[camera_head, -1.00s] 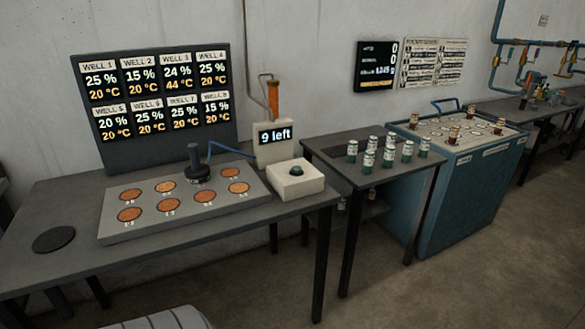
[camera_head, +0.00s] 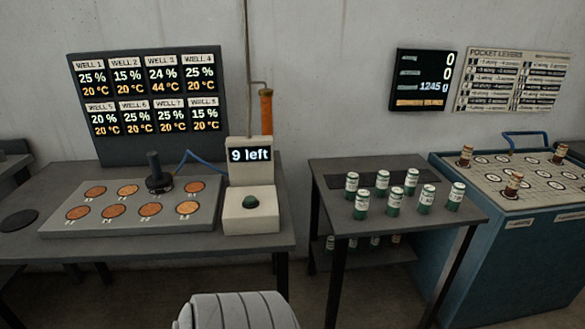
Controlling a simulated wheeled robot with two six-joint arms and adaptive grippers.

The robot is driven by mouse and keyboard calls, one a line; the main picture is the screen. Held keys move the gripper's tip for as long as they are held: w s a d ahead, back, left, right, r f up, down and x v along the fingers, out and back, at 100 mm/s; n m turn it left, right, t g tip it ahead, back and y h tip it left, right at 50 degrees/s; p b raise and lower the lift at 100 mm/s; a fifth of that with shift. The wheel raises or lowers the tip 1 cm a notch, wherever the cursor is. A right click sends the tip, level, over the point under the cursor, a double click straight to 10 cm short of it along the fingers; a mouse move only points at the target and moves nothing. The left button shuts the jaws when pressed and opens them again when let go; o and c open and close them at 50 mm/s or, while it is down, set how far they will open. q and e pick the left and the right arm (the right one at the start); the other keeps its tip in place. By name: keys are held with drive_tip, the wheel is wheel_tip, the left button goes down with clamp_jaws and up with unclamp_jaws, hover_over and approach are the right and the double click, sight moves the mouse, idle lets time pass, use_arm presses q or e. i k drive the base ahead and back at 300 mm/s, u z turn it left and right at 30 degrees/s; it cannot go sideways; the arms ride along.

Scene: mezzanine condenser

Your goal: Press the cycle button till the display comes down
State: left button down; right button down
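The cycle button is likely the dark green dome (camera_head: 250,202) on top of a cream box (camera_head: 252,223) at the right end of the left table. Behind it stands a small upright display (camera_head: 250,155) that reads "9 left". A larger black board (camera_head: 147,97) behind the table lists wells 1 to 8 with percentages and temperatures; well 3 reads 24 % and 44 °C. Nothing touches the button.
A grey plate (camera_head: 60,226) with several copper-coloured wells and a black knobbed tool (camera_head: 157,178) lies left of the box. A smaller table (camera_head: 330,178) to the right holds several green-and-white canisters (camera_head: 362,204). A blue cabinet (camera_head: 480,265) stands further right. Floor shows between the tables.

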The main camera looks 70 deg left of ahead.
sight(249, 200)
drive_tip(key=u, duration=0.45)
drive_tip(key=i, duration=1.65)
drive_tip(key=u, duration=1.95)
drive_tip(key=i, duration=0.8)
drive_tip(key=u, duration=0.8)
